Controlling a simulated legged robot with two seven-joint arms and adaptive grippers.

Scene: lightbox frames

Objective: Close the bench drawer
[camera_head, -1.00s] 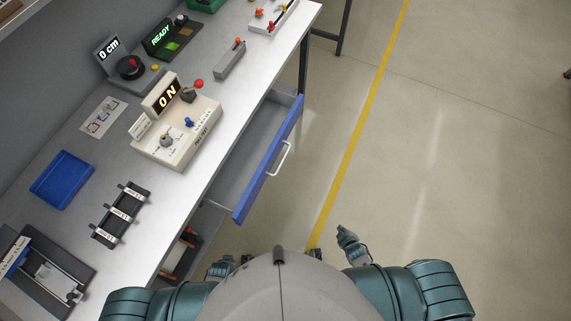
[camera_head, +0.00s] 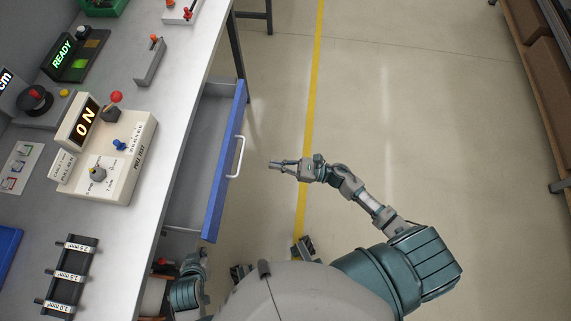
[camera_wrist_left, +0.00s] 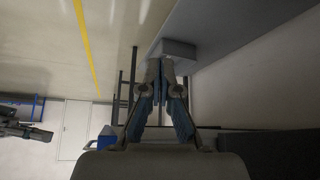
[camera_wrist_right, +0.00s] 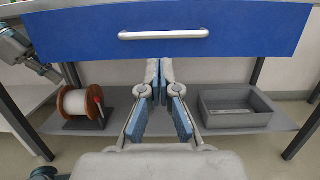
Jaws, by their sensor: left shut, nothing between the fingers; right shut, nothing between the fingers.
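The bench drawer stands open, its grey interior showing, with a blue front panel (camera_head: 225,165) and a pale bar handle (camera_head: 236,157). The right wrist view shows the blue front (camera_wrist_right: 255,30) and handle (camera_wrist_right: 163,34) across the top. My right gripper (camera_head: 273,163) is shut and empty, apart from the handle, out in front of it. It shows pointing toward the bench, below the handle, in the right wrist view (camera_wrist_right: 160,72). My left gripper is shut and empty in the left wrist view (camera_wrist_left: 160,72); in the head view it is low beside the bench, its fingertips unclear.
Below the drawer, a lower shelf carries a wire spool (camera_wrist_right: 75,103) and a grey bin (camera_wrist_right: 235,108). Floor right of the drawer is clear, with a yellow line (camera_head: 309,120).

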